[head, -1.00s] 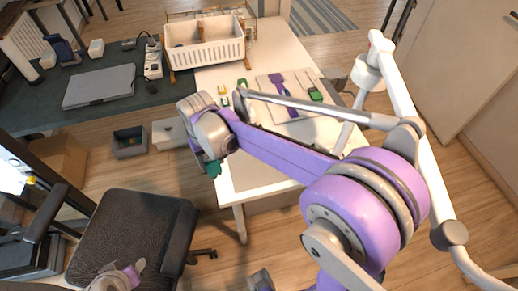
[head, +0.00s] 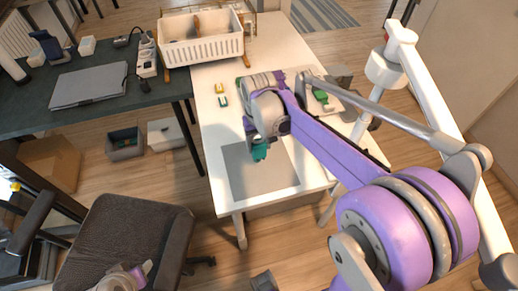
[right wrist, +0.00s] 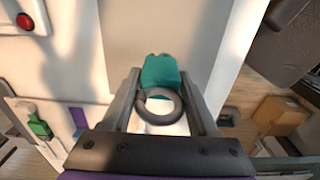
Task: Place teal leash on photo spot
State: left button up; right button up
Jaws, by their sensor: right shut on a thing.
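My right gripper (head: 262,143) is over the near part of the white table, shut on the teal leash (head: 260,153). In the right wrist view the leash (right wrist: 160,71) is a teal bundle with a dark grey ring (right wrist: 160,106) between the fingers. A plain grey mat (head: 250,182), probably the photo spot, lies flat on the table just below and nearer than the leash. The leash appears above the mat's far edge; I cannot tell its height. A purple and grey part at the bottom left of the head view may be my left gripper (head: 128,278); its jaws are unclear.
A white basket (head: 200,42) stands at the table's far left. Small yellow and green clips (head: 221,95) lie in front of it. A board (head: 338,108) with a green item is partly hidden behind my right arm. A dark desk with a laptop (head: 88,82) adjoins left.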

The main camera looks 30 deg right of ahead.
aim_at(259, 144)
jog(key=shift+f, duration=1.2)
jog(key=shift+f, duration=0.1)
jog(key=o, duration=1.3)
jog(key=shift+o, duration=0.2)
jog(key=shift+r, duration=0.5)
notch_tip(259, 144, up, 11)
jog(key=shift+s+a+r+p, duration=0.1)
jog(key=shift+s+p, duration=0.05)
jog(key=shift+p, duration=0.35)
